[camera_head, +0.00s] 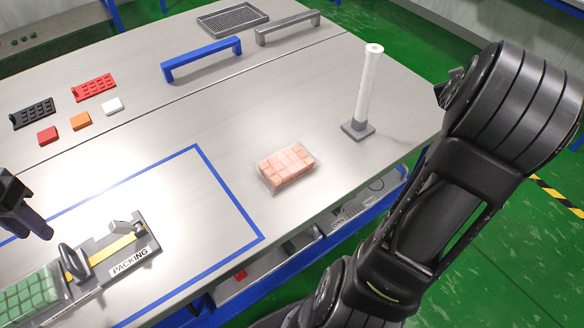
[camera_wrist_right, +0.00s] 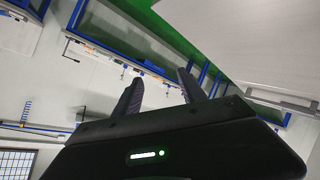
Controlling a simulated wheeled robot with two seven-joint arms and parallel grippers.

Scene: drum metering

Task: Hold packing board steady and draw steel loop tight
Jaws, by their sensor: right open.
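The packing board (camera_head: 104,252), dark grey with a white "PACKING" label, lies at the lower left of the head view. A yellow strap (camera_head: 112,246) runs across it. A dark upright oval piece (camera_head: 73,262) and a small grey metal piece (camera_head: 122,228) sit along the strap; I cannot tell which is the steel loop. A bag of green blocks (camera_head: 32,296) lies at the board's left end. My left gripper (camera_head: 28,222) is above and left of the board, apart from it, its opening unclear. My right gripper (camera_wrist_right: 160,90) is open and empty in the right wrist view, away from the table top.
A bag of pink blocks (camera_head: 287,165) lies right of the blue taped outline (camera_head: 222,190). A white post (camera_head: 368,85) stands near the right edge. Blue and grey handles, a mesh tray and several small coloured pieces lie farther back. The table's middle is clear.

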